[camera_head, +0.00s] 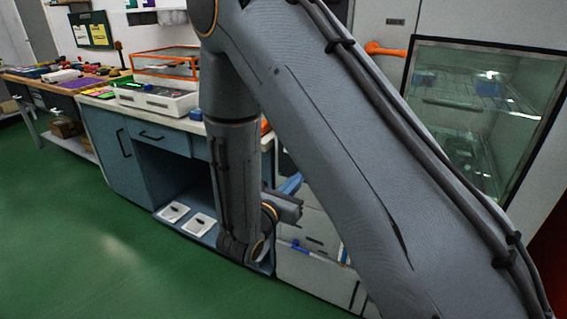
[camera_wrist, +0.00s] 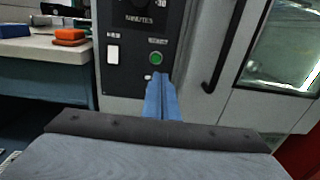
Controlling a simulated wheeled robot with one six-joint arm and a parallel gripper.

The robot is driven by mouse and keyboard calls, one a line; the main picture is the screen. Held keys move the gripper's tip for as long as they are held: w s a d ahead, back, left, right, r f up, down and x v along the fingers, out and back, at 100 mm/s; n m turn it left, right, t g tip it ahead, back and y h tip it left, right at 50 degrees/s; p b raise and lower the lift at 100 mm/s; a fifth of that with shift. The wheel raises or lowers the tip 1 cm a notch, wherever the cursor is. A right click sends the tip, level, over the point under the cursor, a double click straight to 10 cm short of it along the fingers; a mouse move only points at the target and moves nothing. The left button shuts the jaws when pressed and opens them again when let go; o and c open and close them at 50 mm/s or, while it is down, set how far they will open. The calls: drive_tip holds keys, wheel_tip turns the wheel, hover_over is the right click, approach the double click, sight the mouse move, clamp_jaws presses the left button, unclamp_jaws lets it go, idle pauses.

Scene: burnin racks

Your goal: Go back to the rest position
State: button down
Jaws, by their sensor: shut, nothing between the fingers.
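My gripper shows in the wrist view as blue fingers (camera_wrist: 162,98) closed together with nothing between them. They point toward a dark control panel (camera_wrist: 138,50) with a green button (camera_wrist: 155,58) and a white switch. In the picture the fingertips lie just below the green button; I cannot tell whether they touch the panel. In the head view my arm fills the middle and right, bent down, and a bit of the blue gripper (camera_head: 290,185) shows beside the wrist in front of the cabinet.
A blue workbench (camera_head: 150,146) with a white tray (camera_head: 155,98) runs along the left. A black door handle (camera_wrist: 224,45) is right of the panel. Green floor (camera_head: 90,240) is clear at left.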

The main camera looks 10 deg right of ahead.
drive_tip(key=s+d+r+m+g+h+p, duration=0.2)
drive_tip(key=s+d+r+m+g+h, duration=0.1)
drive_tip(key=s+d+m+g, duration=0.65)
drive_tip(key=s+d+m+g+y+p, duration=0.25)
drive_tip(key=s+d+m+g, duration=0.3)
drive_tip(key=s, duration=0.55)
drive_tip(key=s+a+r+m+g+y+p, duration=0.1)
drive_tip(key=s+a+m+g+y+p, duration=0.1)
drive_tip(key=s+a+m+y, duration=0.35)
drive_tip(key=a+r+m+t+y, duration=0.1)
drive_tip(key=m+y, duration=0.1)
drive_tip(key=a+r+m+t+y+p, duration=0.1)
drive_tip(key=m+y, duration=0.1)
drive_tip(key=m, duration=0.1)
drive_tip(key=a+r+m+t+y+p, duration=0.1)
drive_tip(key=r+m+y, duration=0.1)
drive_tip(key=m, duration=0.1)
drive_tip(key=shift+a, duration=0.3)
